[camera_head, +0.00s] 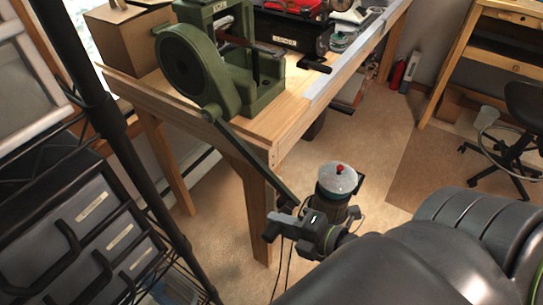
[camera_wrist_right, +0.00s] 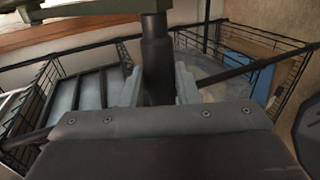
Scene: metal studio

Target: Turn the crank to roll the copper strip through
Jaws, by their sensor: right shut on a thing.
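The green rolling mill (camera_head: 195,65) stands at the near end of the wooden bench. A brown strip, apparently the copper strip (camera_head: 250,43), lies across its roller area; how far it is through I cannot tell. The dark crank arm (camera_head: 250,154) slants down and right from the mill, past the bench edge. My right gripper (camera_head: 290,219) is at the crank's low end, beside the bench leg. In the right wrist view, the dark crank handle (camera_wrist_right: 157,55) stands upright between the fingers (camera_wrist_right: 158,92), which are shut on it. My left gripper is not in view.
A cardboard box (camera_head: 124,38) sits left of the mill. A black rack with drawers (camera_head: 95,215) stands close at the left. A canister with a red knob (camera_head: 338,180) shows just beyond my right gripper. Open floor (camera_head: 375,135) lies to the right, before a stool (camera_head: 522,105).

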